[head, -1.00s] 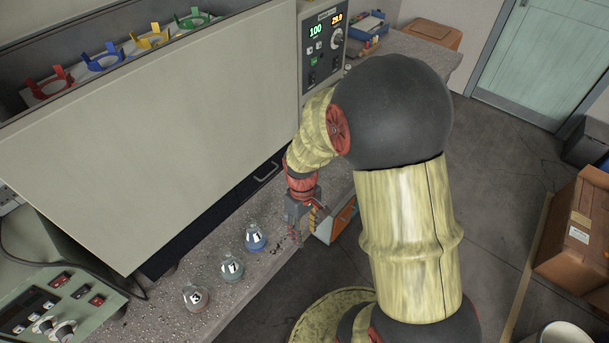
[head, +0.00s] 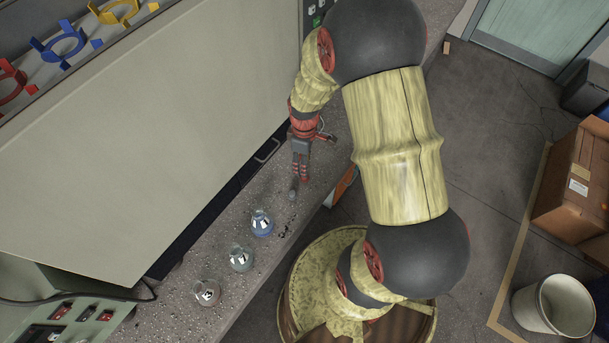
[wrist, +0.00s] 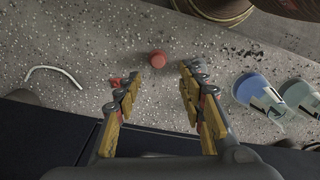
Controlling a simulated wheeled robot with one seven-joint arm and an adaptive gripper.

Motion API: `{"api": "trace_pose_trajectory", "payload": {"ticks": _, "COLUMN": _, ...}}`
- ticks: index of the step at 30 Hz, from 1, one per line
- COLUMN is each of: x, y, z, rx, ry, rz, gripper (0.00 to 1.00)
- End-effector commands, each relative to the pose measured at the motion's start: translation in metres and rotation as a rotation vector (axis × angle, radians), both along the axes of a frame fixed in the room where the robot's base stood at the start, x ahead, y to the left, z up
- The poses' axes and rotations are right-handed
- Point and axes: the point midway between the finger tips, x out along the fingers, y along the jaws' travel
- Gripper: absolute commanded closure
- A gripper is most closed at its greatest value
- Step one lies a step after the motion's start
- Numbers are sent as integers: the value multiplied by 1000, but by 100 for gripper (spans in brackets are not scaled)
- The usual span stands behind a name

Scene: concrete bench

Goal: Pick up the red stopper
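In the wrist view a small red stopper (wrist: 157,59) rests on the speckled bench, ahead of my fingertips and roughly in line with the gap between them. In the head view my gripper (head: 299,188) points down over the bench beyond the flasks, and I cannot make out the stopper there.
A blue flask (head: 262,224), a greenish flask (head: 241,258) and a clear flask (head: 207,292) stand in a row on the bench (head: 178,290). Dark fragments (head: 288,213) lie near my gripper. The large pale cabinet (head: 150,120) rises along the bench's left side.

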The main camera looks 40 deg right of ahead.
Motion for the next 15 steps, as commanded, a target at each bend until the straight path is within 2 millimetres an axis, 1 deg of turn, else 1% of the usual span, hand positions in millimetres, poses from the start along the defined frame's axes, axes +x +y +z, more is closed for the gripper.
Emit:
{"api": "trace_pose_trajectory", "payload": {"ticks": 3, "x": -2, "y": 1, "z": -15, "rx": 1, "ry": 5, "rz": 0, "gripper": 60}}
{"api": "trace_pose_trajectory", "payload": {"ticks": 11, "x": -1, "y": -2, "z": -36, "rx": 1, "ry": 2, "rz": -2, "gripper": 60}}
{"api": "trace_pose_trajectory", "payload": {"ticks": 15, "x": 0, "y": -4, "z": -58, "rx": 2, "ry": 4, "rz": -3, "gripper": 60}}
